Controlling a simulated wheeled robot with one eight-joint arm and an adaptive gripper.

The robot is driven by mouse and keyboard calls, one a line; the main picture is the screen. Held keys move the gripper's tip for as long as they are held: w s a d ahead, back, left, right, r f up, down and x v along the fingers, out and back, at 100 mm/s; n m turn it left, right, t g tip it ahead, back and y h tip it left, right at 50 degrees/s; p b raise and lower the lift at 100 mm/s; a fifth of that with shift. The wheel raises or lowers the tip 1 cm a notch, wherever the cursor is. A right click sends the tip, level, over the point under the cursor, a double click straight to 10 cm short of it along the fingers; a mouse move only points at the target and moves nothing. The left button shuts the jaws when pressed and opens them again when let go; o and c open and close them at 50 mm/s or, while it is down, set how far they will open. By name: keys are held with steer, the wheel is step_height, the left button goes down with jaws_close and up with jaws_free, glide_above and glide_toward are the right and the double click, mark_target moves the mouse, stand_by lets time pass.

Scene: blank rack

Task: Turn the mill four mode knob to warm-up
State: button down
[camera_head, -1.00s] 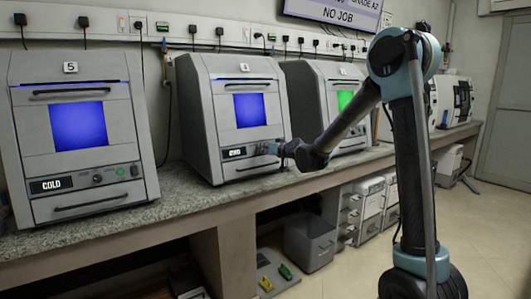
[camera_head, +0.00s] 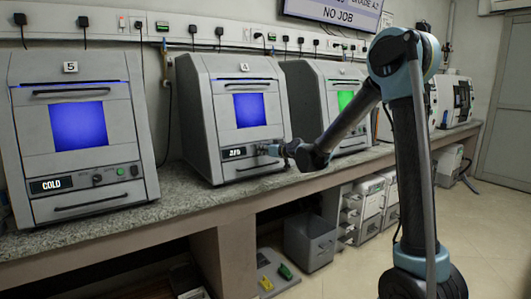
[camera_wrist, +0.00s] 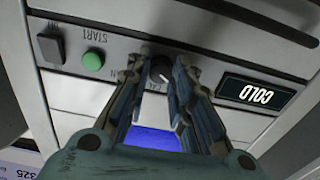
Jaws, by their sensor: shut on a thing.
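Mill four (camera_head: 207,120) is the grey machine with the "4" label, in the middle of the bench in the head view. Its screen is blue. My gripper (camera_head: 272,150) is at its front panel, at the right of its small display (camera_head: 234,153). In the wrist view, upside down, the dark round mode knob (camera_wrist: 160,70) sits between the fingertips of my gripper (camera_wrist: 158,72), which is shut on it.
A green START button (camera_wrist: 93,63) and a black switch (camera_wrist: 50,45) sit beside the knob. Mill five (camera_head: 75,130) stands at left, another mill (camera_head: 330,100) with a green screen at right. Drawer units (camera_head: 365,205) stand under the bench.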

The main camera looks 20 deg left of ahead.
steer(key=shift+w, duration=0.15)
steer(key=c, duration=1.4)
jaws_free()
steer(key=shift+d, duration=0.1)
steer(key=v, duration=1.2)
